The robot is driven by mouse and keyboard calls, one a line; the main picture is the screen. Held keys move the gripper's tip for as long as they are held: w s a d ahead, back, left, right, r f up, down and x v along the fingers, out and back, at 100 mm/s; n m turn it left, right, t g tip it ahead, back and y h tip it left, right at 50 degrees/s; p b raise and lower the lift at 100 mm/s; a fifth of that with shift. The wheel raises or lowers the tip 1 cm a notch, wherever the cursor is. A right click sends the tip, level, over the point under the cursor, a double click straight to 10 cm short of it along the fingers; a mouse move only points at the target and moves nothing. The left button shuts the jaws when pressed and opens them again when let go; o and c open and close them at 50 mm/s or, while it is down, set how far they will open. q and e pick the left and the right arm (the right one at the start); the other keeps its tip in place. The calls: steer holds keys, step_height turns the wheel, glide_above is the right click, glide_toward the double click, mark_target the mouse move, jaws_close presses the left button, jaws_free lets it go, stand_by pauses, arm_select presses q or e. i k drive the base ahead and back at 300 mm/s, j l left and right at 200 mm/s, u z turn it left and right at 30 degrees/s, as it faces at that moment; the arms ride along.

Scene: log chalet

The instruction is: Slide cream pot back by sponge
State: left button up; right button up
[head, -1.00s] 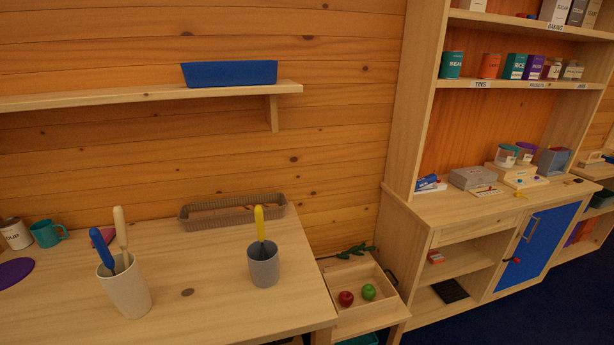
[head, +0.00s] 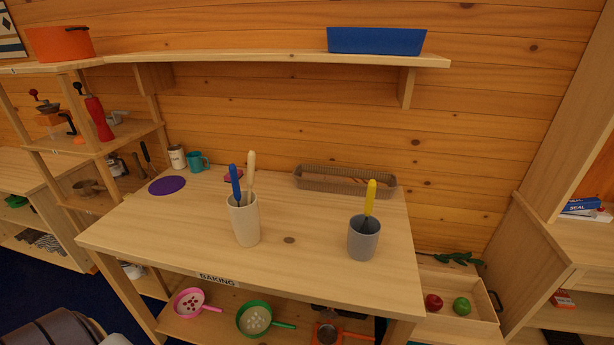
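The cream pot (head: 245,225) stands upright on the wooden table (head: 325,265), left of the table's middle and towards its front. It holds a blue-handled utensil (head: 235,184) and a cream-handled one (head: 250,175). A small pink item (head: 229,177) lies behind the pot, partly hidden by the handles; it may be the sponge, but I cannot tell for sure. There is bare tabletop between it and the pot. Neither of my grippers shows in the head view.
A grey pot (head: 363,240) with a yellow-handled utensil stands to the right. A wicker tray (head: 345,190) lies along the back. A purple disc (head: 167,185), a teal mug (head: 197,163) and a white canister (head: 177,157) are at the back left. A wall shelf (head: 290,58) overhangs the back.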

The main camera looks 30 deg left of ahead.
mark_target(244, 220)
steer(key=u, duration=1.4)
